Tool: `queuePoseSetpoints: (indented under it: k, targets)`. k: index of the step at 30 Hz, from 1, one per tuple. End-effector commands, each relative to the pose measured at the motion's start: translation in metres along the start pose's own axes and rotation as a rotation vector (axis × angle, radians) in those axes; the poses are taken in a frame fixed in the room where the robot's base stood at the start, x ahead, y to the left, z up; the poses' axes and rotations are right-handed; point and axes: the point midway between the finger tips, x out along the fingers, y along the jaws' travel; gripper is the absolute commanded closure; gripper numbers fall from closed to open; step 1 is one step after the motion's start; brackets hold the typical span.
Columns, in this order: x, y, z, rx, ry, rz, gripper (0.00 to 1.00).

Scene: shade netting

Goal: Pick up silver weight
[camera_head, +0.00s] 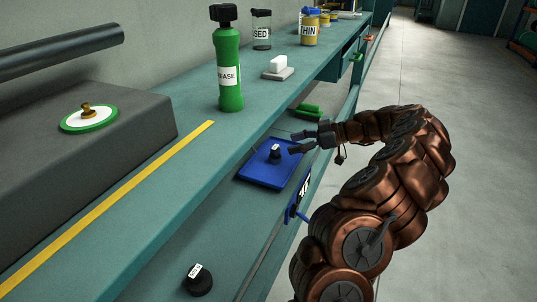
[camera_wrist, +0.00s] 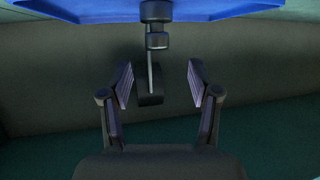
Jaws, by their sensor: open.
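A small dark weight with a pale mark on top (camera_head: 275,152) stands on a blue tray (camera_head: 255,175) on the lower shelf in the head view. No clearly silver weight shows; its colour reads near black here. My gripper (camera_head: 297,142) is open, with its fingers pointing left, just right of and slightly above this weight. In the wrist view, my open gripper (camera_wrist: 160,82) has nothing clamped between its fingers. A dark knobbed, stemmed shape (camera_wrist: 157,40) extends down from the blue tray (camera_wrist: 80,8) to between the fingers; I cannot tell whether it is the weight.
A black round piece with a white label (camera_head: 198,280) sits nearer on the lower shelf. Green pieces (camera_head: 307,111) lie behind the tray. A blue labelled piece (camera_head: 299,200) is at the front edge.

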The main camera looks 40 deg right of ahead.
Motion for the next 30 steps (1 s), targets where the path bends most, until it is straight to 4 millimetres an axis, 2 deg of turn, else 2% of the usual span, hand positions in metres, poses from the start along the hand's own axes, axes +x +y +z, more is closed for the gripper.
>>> queuePoseSetpoints:
  k: [18, 28, 30]
  targets:
    - [0.068, 0.004, 0.003, -0.001, 0.0, -0.006, 0.39]
    - [0.073, 0.004, 0.003, 0.0, -0.001, -0.003, 0.39]
    - [0.073, 0.004, 0.003, 0.0, -0.001, -0.004, 0.46]
